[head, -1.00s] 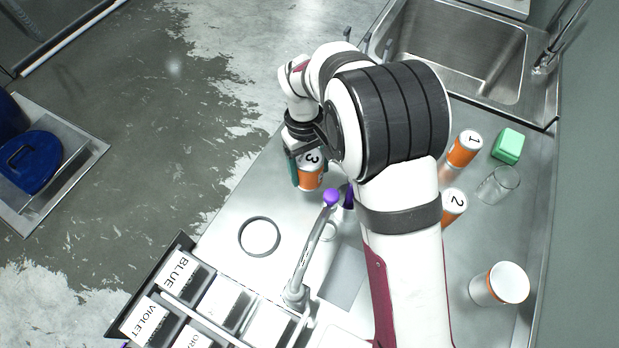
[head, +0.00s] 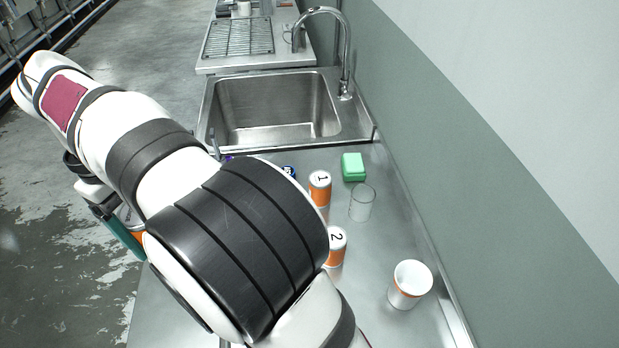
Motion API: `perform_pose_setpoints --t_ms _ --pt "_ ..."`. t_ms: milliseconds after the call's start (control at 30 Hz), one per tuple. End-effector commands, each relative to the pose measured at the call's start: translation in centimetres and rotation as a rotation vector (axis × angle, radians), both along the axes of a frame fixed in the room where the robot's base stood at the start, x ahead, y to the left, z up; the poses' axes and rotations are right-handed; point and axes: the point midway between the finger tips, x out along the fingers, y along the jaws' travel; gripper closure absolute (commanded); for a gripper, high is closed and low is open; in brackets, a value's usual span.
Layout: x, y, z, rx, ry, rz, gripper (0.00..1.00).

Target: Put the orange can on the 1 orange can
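My gripper (head: 128,238) is at the left, beyond my arm's large black-banded joint, with a teal finger showing. It is shut on an orange can (head: 138,237), of which only a sliver shows; its label is hidden now, but an earlier frame shows a 3 on it. The orange can marked 1 (head: 319,188) stands upright on the steel counter, right of my arm. The held can is well to the left of it and apart from it.
An orange can marked 2 (head: 336,247) stands nearer than can 1. A clear glass (head: 362,203), a green block (head: 353,167) and a white cup with an orange band (head: 409,285) stand to the right. A sink (head: 275,108) lies behind. My arm hides much of the counter (head: 375,245).

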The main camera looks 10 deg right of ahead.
Motion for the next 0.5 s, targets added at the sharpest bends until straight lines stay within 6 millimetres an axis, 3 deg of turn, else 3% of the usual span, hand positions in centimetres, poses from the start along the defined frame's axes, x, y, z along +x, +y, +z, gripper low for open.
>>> perform_pose_setpoints --t_ms 267,500 --pt "3.8 -2.5 0.0 0.001 0.000 -0.339 1.00" --pt "8.8 -7.1 0.1 0.001 -0.001 -0.831 1.00"
